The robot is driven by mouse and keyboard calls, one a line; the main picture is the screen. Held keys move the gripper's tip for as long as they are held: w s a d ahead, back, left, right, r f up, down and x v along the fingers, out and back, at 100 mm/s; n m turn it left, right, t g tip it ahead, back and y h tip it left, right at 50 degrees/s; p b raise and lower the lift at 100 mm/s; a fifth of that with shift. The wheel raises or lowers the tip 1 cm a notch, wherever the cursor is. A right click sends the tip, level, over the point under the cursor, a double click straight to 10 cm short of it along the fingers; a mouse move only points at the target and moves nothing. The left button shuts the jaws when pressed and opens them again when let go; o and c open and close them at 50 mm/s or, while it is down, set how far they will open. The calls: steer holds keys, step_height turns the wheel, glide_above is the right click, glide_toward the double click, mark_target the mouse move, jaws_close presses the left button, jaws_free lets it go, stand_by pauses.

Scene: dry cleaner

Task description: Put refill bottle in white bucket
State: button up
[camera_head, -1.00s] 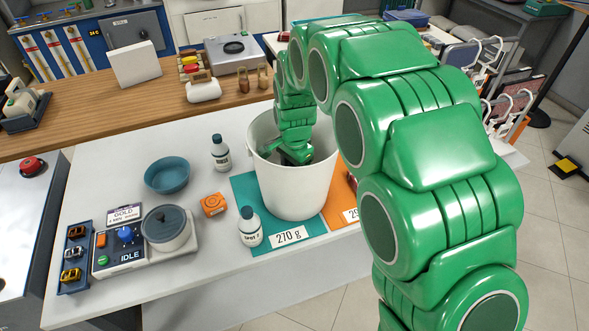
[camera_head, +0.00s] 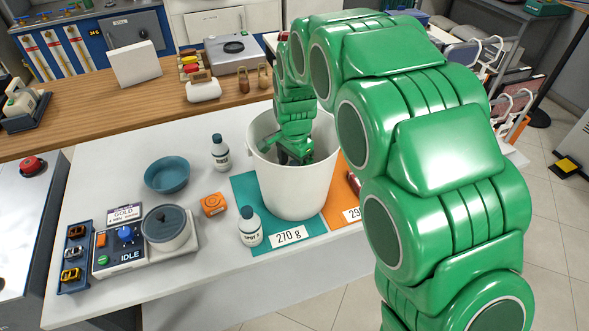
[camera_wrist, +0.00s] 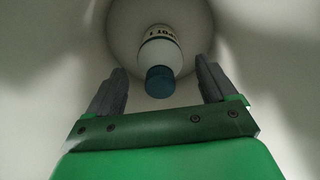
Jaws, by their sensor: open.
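The white bucket (camera_head: 290,192) stands upright on the teal mat of the white counter. My gripper (camera_head: 296,158) is inside its mouth, pointing down. In the wrist view, a white bottle (camera_wrist: 159,50) with a blue cap and a partly readable dark label is inside the bucket near its floor. The open fingers of my gripper (camera_wrist: 160,70) are on either side of the bottle's cap end, with gaps to both. The bucket wall hides this bottle in the head view. Two similar bottles, one at the mat's edge (camera_head: 250,227) and one behind (camera_head: 220,153), stand on the counter.
A blue bowl (camera_head: 167,175), an orange device (camera_head: 213,204) and a scale with a lidded pot (camera_head: 168,228) are left of the bucket. An orange mat (camera_head: 345,194) lies to its right, partly behind my arm.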

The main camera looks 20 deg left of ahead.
step_height(320, 180, up, 10)
steer(key=shift+r, duration=0.15)
stand_by(0.3)
